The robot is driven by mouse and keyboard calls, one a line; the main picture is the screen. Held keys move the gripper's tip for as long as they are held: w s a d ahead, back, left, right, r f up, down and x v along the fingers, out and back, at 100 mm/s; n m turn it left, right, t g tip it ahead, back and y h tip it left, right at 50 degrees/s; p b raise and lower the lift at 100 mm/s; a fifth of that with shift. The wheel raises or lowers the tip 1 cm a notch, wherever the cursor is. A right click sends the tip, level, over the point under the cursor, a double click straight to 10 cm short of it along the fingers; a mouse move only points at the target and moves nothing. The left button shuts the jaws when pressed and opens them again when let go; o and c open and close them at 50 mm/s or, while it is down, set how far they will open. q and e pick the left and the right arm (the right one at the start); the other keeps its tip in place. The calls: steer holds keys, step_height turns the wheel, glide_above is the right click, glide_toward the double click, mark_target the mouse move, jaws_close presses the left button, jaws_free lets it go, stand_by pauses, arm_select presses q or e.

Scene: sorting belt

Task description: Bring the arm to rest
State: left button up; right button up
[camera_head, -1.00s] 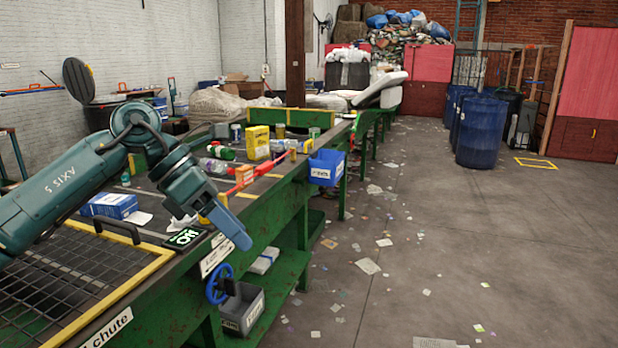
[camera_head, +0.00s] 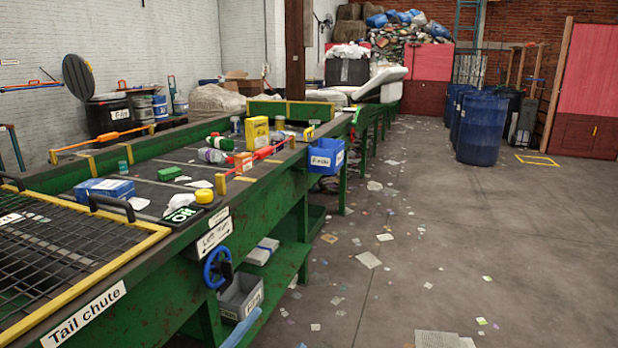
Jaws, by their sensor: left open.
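My right gripper is not in view.
On the belt lie a blue box (camera_head: 104,188), a yellow box (camera_head: 256,132) and several other items. A mesh grate (camera_head: 60,250) covers the near end. A blue bin (camera_head: 325,157) hangs on the side. The littered floor at right is largely open.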

arm_select(q)
steer(key=s+a+f+n+g+y, duration=0.2)
steer(key=s+a+f+n+y, duration=0.15)
steer(key=f+n, duration=0.2)
steer(key=s+a+f+n+g+y+b, duration=0.1)
steer(key=s+a+f+n+y, duration=0.1)
steer(key=s+f+n+y, duration=0.35)
steer(key=s+a+f+n+g+y, duration=0.2)
steer(key=s+a+f+n, duration=0.1)
steer(key=f, duration=0.5)
steer(key=r+p, duration=0.1)
steer(key=p, duration=0.3)
steer(key=r+m+g+p, duration=0.1)
steer(key=p, duration=0.4)
steer(key=r+g+p, duration=0.1)
steer(key=r+p, duration=0.1)
steer(key=p, duration=0.3)
steer(key=shift+w+a+y, duration=0.15)
steer(key=shift+w+y, duration=0.15)
steer(key=shift+w, duration=0.05)
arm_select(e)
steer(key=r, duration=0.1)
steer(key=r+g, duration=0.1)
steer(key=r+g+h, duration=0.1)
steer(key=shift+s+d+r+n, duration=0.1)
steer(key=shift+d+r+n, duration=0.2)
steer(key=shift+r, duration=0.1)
